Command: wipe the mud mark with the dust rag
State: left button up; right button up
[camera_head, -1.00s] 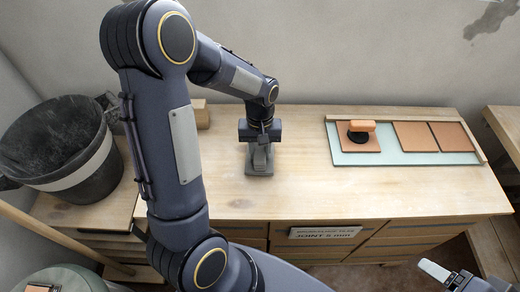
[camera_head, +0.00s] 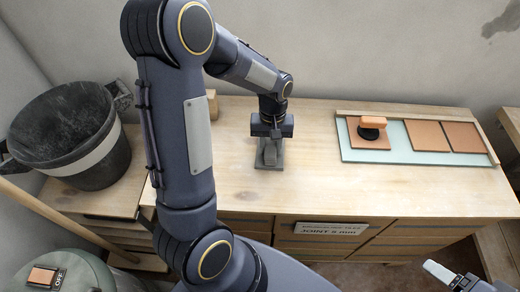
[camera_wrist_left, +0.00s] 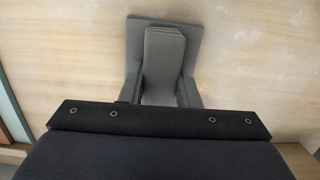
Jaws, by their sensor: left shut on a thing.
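The grey dust rag (camera_head: 269,164) is a flat square pad with a raised grip, on the wooden worktop. My left gripper (camera_head: 270,145) points down at the worktop and is shut on the rag's grip. In the left wrist view the rag (camera_wrist_left: 140,35) shows beyond the gripper (camera_wrist_left: 163,85), its flat base at the wood. I cannot tell whether it presses on the surface. No mud mark can be made out; it may be hidden under the rag or arm. My right gripper (camera_head: 450,277) shows partly at the lower right edge, and nothing shows in it.
A pale green board (camera_head: 410,178) with terracotta tiles and an orange-handled suction cup (camera_head: 372,124) lies at the worktop's right. A black bucket (camera_head: 100,178) stands left. A wooden block (camera_head: 212,103) sits behind my arm. The worktop between rag and board is clear.

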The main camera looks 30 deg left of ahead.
pick_arm(q)
jog(key=shift+w+d+f, duration=0.1)
jog(key=shift+w+d, duration=0.25)
jog(key=shift+d, duration=0.3)
jog(key=shift+w+d+f, duration=0.1)
jog(key=shift+w+d, duration=0.2)
jog(key=shift+d, duration=0.3)
jog(key=shift+w+r+p, duration=0.15)
jog(key=shift+r+p, duration=0.55)
jog(key=shift+r, duration=0.1)
jog(key=shift+s+a+f+b, duration=0.1)
jog(key=shift+s+a, duration=0.25)
jog(key=shift+a, duration=0.2)
jog(key=shift+s+a+r+b, duration=0.15)
jog(key=shift+s+a, duration=0.15)
jog(key=shift+a, duration=0.2)
jog(key=shift+s+a+f+b, duration=0.15)
jog(key=shift+s+a, duration=0.2)
jog(key=shift+a, duration=0.2)
